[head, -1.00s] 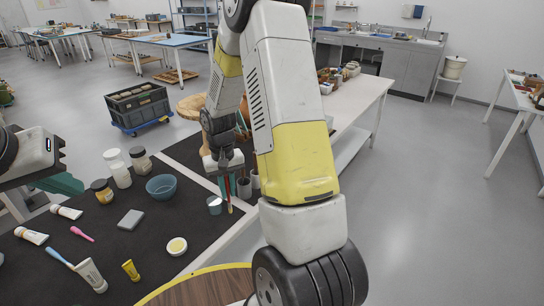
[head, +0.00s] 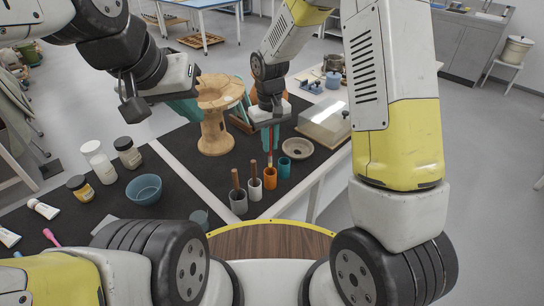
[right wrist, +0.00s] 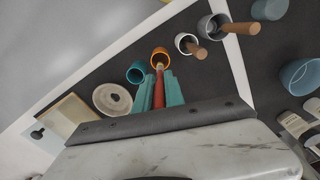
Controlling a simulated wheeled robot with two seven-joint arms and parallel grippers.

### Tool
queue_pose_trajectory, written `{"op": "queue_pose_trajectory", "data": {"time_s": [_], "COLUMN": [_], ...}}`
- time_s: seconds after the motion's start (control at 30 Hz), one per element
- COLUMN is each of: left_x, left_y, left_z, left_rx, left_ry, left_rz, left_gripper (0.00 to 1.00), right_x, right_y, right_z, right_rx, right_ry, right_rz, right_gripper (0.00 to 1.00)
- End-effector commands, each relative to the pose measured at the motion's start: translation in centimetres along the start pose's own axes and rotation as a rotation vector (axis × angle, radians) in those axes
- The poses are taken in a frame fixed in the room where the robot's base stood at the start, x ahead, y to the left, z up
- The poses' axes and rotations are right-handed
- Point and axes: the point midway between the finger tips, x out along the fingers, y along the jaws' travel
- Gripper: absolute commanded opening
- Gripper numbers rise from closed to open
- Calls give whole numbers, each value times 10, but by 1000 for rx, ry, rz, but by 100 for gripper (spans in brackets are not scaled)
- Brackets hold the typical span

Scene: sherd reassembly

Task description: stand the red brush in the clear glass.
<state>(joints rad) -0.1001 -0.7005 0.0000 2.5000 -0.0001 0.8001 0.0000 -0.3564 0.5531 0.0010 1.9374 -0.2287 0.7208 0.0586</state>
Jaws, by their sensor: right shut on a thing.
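My right gripper (head: 269,140) is shut on the red brush (head: 270,159), held upright with its lower end at the orange cup (head: 270,179). In the right wrist view the brush (right wrist: 159,82) lies between the teal fingers (right wrist: 159,92), and its end overlaps the mouth of the orange cup (right wrist: 160,57); I cannot tell how deep it is. The clear glass (head: 199,218), bluish, stands to the left and nearer, partly hidden by my arm. My left gripper (head: 186,110) is away from both, left of a wooden stand; its finger gap is unclear.
A grey cup (head: 238,203) and a white cup (head: 255,192), each with a wooden-handled tool, stand between glass and orange cup. A teal cup (head: 284,168) and a stone-coloured dish (head: 297,148) are beyond. A blue bowl (head: 144,189) and jars are at left.

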Motion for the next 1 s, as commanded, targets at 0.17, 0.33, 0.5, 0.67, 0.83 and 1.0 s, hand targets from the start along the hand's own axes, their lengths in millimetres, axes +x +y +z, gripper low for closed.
{"op": "queue_pose_trajectory", "data": {"time_s": [0.17,0.33,0.5,0.67,0.83,1.0], "left_x": [0,0,0,0,0,0], "left_y": [0,0,0,0,0,0], "left_z": [0,0,0,0,0,0], "left_rx": [0,0,0,0,0,0], "left_ry": [0,0,0,0,0,0], "left_rz": [0,0,0,0,0,0], "left_gripper": [0,0,0,0,0,0], "right_x": [35,50,70,86,86,89], "right_y": [0,1,1,1,1,1], "right_z": [1,1,2,1,0,1], "right_rx": [1,2,2,3,3,3], "right_ry": [-4,-2,-5,-1,0,-1], "right_rz": [0,1,0,0,0,0], "right_gripper": [0,0,0,0,0,16]}}
